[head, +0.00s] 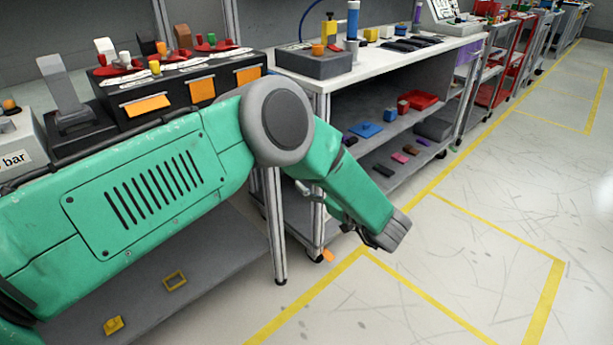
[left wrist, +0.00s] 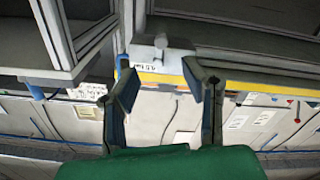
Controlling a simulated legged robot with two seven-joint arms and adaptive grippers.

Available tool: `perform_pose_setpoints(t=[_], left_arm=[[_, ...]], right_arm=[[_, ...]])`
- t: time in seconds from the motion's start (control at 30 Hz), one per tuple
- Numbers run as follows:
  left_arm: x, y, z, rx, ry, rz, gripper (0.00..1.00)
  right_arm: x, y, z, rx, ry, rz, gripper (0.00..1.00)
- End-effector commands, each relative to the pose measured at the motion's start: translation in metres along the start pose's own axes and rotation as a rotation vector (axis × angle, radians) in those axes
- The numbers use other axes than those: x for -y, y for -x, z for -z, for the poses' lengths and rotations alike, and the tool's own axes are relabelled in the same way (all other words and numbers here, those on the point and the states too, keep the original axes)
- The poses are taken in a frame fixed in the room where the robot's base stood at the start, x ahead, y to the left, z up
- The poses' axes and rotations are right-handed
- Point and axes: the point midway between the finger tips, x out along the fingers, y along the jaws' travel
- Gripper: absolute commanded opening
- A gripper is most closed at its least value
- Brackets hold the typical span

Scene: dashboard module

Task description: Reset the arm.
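My green left arm (head: 150,190) comes in from the left in the head view. It bends at a grey elbow joint, and its forearm slopes down to the right beside the white-topped bench. Its far end is a ribbed grey part (head: 395,232) above the floor; the fingers are not clear there. In the left wrist view my left gripper (left wrist: 162,78) has its two dark fingers spread apart, with nothing between them. My right arm and gripper are not in view.
A white-topped bench (head: 410,62) with shelves of coloured parts stands behind the forearm. A black unit with orange panels (head: 185,88) is at the left, partly hidden by my arm. Open floor (head: 480,240) with yellow lines lies to the right.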

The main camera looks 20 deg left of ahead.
Motion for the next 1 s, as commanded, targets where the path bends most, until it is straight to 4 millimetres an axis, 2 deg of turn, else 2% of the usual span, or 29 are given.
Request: perform_pose_setpoints(t=[0.43,0.57,0.63,0.67,0.77,0.83,0.87,0.9,0.97,1.0], left_arm=[[0.001,-0.001,-0.004,0.014,-0.013,-0.035,0.39],[0.005,-0.004,-0.025,0.099,-0.087,-0.220,0.39],[0.016,-0.001,-0.046,0.198,-0.170,-0.371,0.39],[0.024,0.003,-0.057,0.252,-0.216,-0.439,0.39],[0.072,0.018,-0.089,0.469,-0.398,-0.630,0.39],[0.121,0.033,-0.104,0.638,-0.540,-0.724,0.39],[0.143,0.040,-0.108,0.707,-0.596,-0.751,0.39],[0.172,0.048,-0.110,0.796,-0.668,-0.778,0.39],[0.217,0.060,-0.108,0.924,-0.769,-0.803,0.39],[0.246,0.068,-0.103,1.005,-0.832,-0.811,0.39]], right_arm=[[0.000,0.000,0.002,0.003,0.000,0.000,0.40],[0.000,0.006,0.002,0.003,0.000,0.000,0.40],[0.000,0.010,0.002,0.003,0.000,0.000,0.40],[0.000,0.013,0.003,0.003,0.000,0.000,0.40],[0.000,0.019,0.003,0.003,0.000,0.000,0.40],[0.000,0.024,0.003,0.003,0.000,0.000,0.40],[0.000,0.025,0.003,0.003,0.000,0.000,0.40],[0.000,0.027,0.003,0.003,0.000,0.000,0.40],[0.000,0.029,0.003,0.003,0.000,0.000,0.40],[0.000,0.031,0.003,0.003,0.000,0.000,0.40]])
